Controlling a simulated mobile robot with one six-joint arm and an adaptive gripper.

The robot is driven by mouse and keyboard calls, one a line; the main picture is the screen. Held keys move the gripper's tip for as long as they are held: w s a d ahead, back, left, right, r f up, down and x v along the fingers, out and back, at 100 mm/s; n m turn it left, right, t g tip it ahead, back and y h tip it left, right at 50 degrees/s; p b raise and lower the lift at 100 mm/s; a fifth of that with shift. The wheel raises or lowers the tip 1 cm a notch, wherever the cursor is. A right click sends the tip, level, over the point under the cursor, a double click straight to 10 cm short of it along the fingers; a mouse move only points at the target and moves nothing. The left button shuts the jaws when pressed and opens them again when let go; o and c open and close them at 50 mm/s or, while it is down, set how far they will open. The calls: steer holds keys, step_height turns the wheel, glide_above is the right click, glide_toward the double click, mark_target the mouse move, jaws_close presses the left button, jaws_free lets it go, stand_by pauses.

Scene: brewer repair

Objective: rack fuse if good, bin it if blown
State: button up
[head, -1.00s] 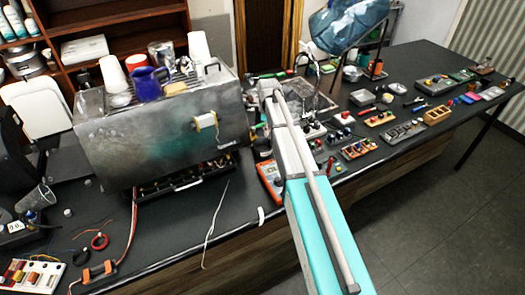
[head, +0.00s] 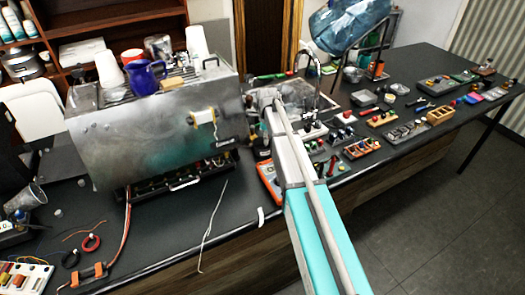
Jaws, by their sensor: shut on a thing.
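My arm reaches from the lower right over the table, ending just right of the brewer (head: 150,135). My gripper (head: 259,141) shows only as a small dark shape below the wrist, beside the brewer's right end. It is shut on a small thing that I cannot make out. No fuse is clearly visible. An orange-edged meter (head: 268,182) lies left of my forearm, partly covered by it; its reading is not legible. I cannot identify a fuse rack or a bin for certain.
Cups and a blue jug (head: 146,75) stand on the brewer. Small trays, including a wooden compartmented box (head: 440,115), crowd the right side. A white wire (head: 213,225) lies on clear tabletop at the front.

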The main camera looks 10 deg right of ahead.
steer(key=o, duration=0.9)
steer(key=shift+o, duration=0.2)
steer(key=shift+r, duration=0.1)
